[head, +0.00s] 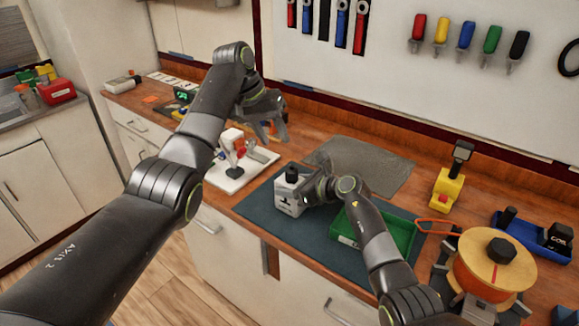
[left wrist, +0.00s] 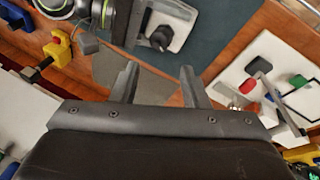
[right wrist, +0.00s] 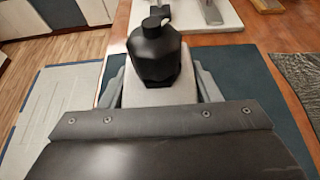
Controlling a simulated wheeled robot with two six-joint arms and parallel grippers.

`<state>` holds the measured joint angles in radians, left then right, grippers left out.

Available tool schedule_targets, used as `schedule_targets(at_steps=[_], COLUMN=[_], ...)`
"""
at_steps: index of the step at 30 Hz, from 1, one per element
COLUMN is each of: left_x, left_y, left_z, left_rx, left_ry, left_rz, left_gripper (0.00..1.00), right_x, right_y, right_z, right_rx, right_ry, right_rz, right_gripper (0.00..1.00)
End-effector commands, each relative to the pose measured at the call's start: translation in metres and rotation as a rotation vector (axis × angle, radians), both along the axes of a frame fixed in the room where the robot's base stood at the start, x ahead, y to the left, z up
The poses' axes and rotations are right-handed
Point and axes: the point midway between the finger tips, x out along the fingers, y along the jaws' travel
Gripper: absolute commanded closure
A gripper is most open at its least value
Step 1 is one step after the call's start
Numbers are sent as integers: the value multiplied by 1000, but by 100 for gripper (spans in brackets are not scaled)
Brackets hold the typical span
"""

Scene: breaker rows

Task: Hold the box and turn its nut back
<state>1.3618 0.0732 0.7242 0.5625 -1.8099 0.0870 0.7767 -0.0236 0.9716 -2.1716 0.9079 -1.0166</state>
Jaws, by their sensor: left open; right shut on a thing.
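The box (head: 287,196) is small and light grey with a black nut (head: 292,174) on top. It stands upright on the dark blue-green mat (head: 262,212). My right gripper (head: 306,190) is shut on the box from the right; in the right wrist view the fingers lie on both sides of the box (right wrist: 160,92), below the black nut (right wrist: 153,52). My left gripper (head: 273,122) is open and empty, raised above and behind the box. In the left wrist view its fingers (left wrist: 158,84) are apart, and the box (left wrist: 165,22) shows beyond them.
A white board with a red-and-white device (head: 235,143) stands left of the mat. A green tray (head: 399,228) sits at the mat's right, beside my right arm. A yellow clamp (head: 446,185), an orange round fixture (head: 490,268) and a blue bin (head: 522,232) stand further right.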

Motion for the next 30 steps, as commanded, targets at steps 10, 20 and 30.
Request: schedule_targets(at_steps=[10, 20, 30], left_x=[0, -1, 1], left_y=[2, 3, -6], left_z=[3, 5, -18], left_rx=[51, 84, 89], left_ry=[-202, -336, -353], left_rz=[-519, -858, -910], left_gripper=[59, 59, 59], right_x=[0, 0, 0], right_y=[0, -1, 0], right_z=[-1, 0, -1], right_rx=[-1, -1, -1], right_ry=[1, 1, 1], right_rz=[0, 0, 0], right_gripper=[81, 81, 81])
